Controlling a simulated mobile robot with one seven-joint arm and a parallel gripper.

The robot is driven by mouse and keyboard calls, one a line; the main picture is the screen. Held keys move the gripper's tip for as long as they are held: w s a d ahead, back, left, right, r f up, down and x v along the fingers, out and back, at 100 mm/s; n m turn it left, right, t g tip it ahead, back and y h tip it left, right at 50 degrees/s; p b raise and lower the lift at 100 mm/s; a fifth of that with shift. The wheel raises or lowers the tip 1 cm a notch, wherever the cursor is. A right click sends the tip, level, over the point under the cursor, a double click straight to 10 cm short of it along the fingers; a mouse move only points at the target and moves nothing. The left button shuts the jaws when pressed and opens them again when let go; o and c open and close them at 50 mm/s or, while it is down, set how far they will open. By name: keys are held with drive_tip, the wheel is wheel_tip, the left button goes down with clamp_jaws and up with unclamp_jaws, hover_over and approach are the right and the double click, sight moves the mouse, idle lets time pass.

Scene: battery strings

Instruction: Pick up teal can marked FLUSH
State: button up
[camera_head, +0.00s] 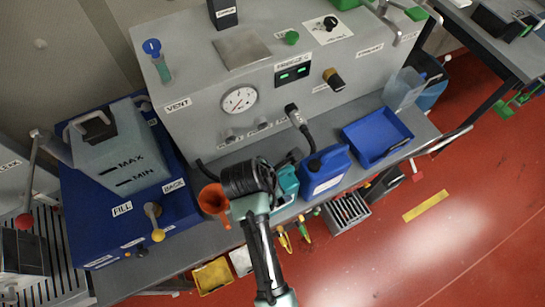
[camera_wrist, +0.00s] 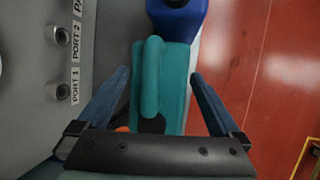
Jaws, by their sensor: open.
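The teal can (camera_head: 287,182) stands on the grey bench ledge, left of a blue can, partly hidden by my wrist in the head view. In the wrist view the teal can (camera_wrist: 178,80) shows from above, its long rounded handle running up the picture and a dark round cap near the palm. No FLUSH marking is readable on it. My gripper (camera_wrist: 160,74) is open, with one finger on each side of the can. Gaps show between the fingers and the can, and nothing is held.
The blue can (camera_head: 325,172) stands close beside the teal can. An orange funnel (camera_head: 213,200) is left of my wrist. A hose nozzle (camera_head: 298,116) hangs behind, on the grey panel (camera_head: 205,95). A blue tray (camera_head: 378,138) lies further right. Red floor is open in front.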

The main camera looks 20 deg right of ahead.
drive_tip(key=c, duration=1.4)
drive_tip(key=shift+w+r, duration=0.1)
drive_tip(key=shift+w, duration=0.1)
drive_tip(key=shift+c, duration=0.7)
